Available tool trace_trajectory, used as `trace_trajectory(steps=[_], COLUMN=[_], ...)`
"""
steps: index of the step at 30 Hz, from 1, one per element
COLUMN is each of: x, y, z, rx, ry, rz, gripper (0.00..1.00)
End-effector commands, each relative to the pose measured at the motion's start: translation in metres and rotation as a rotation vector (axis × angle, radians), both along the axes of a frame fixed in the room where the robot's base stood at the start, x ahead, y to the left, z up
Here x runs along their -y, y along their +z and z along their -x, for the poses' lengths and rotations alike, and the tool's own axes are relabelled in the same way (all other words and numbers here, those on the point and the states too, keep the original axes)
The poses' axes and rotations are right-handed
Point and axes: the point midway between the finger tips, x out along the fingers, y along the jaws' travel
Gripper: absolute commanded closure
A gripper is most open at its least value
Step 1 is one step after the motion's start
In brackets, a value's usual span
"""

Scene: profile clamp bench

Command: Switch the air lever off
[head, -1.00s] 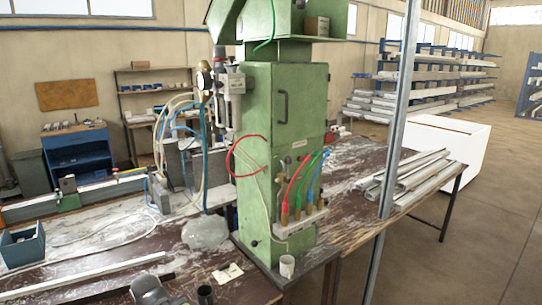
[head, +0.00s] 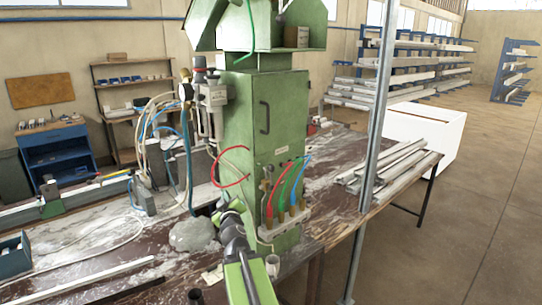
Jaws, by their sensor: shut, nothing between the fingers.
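The green clamp cabinet (head: 262,100) stands upright on the bench. An air unit with a gauge and a red-topped part (head: 210,100) is fixed at its left side. A row of brass fittings with red, green and blue hoses (head: 285,205) sits low on its front. I cannot tell the air lever or its position apart from these small parts. My arm rises from the bottom of the head view. Its end, my gripper (head: 225,207), is in front of the cabinet's lower left edge, small and partly hidden by my own arm. It looks shut and empty; contact cannot be told.
A grey lump (head: 192,234) lies on the bench left of my arm. A metal post (head: 377,110) rises right of the cabinet. Metal profiles (head: 385,165) lie on the bench at right.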

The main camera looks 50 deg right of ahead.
Motion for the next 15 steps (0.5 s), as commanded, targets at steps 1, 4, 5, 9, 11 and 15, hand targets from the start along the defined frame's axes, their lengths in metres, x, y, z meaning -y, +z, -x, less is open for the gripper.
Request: trace_trajectory(steps=[1, 4, 5, 9, 11, 15], x=[0.024, 0.043, 0.047, 0.056, 0.061, 0.068], y=[0.051, 0.110, 0.122, 0.139, 0.138, 0.133], z=[0.017, 0.055, 0.070, 0.143, 0.171, 0.212], rx=[0.057, 0.109, 0.107, 0.040, 0.007, -0.042], ry=[0.046, 0.208, 0.261, 0.484, 0.540, 0.603], rz=[0.120, 0.350, 0.406, 0.561, 0.582, 0.595], gripper=[1.00, 1.00, 1.00, 1.00, 1.00, 1.00])
